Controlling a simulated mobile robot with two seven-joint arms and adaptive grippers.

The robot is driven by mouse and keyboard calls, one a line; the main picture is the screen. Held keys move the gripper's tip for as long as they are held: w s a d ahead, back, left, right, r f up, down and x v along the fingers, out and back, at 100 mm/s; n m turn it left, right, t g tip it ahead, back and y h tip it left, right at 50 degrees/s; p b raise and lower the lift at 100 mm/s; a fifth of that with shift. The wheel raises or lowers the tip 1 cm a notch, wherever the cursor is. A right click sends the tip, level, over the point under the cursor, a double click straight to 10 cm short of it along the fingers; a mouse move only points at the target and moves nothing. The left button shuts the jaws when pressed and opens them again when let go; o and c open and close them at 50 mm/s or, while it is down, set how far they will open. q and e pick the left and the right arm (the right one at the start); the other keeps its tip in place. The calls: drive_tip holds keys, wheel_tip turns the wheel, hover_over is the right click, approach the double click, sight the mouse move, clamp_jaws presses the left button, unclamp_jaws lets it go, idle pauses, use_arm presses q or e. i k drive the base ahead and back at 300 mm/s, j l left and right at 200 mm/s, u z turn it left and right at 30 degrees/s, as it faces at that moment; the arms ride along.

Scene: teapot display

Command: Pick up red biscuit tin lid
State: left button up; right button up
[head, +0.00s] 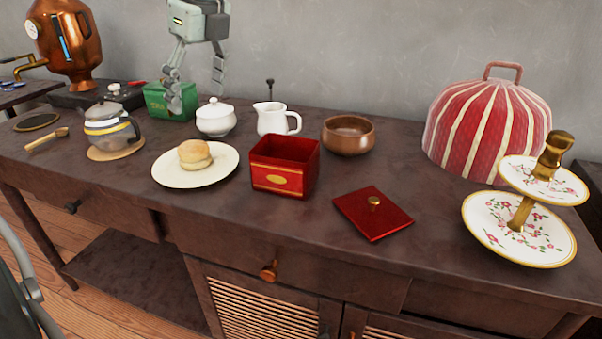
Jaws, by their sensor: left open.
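The red biscuit tin lid (355,212) is a flat red square with a small gold knob (374,201). It lies on the dark wooden counter (290,226), right of the open red tin (283,178) with its gold label and apart from it. My left gripper (197,101) is at the top left, fingers pointing down, spread and empty. It is far to the left of the lid and further back, overlapping the green tea tin (156,103) in the picture. Whether it touches that tin I cannot tell. My right gripper is not in view.
Behind the red tin stand a white sugar bowl (215,119), a white jug (272,120) and a brown bowl (348,142). A plate (170,176) with a bun is left. A striped cosy (487,128) and tiered stand (490,233) are right. Counter around the lid is clear.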

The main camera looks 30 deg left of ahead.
sight(375, 216)
drive_tip(key=i+l+u, duration=0.15)
drive_tip(key=l+u, duration=0.15)
drive_tip(key=l, duration=0.55)
drive_tip(key=l+u, duration=0.3)
drive_tip(key=l, duration=0.5)
drive_tip(key=i, duration=0.05)
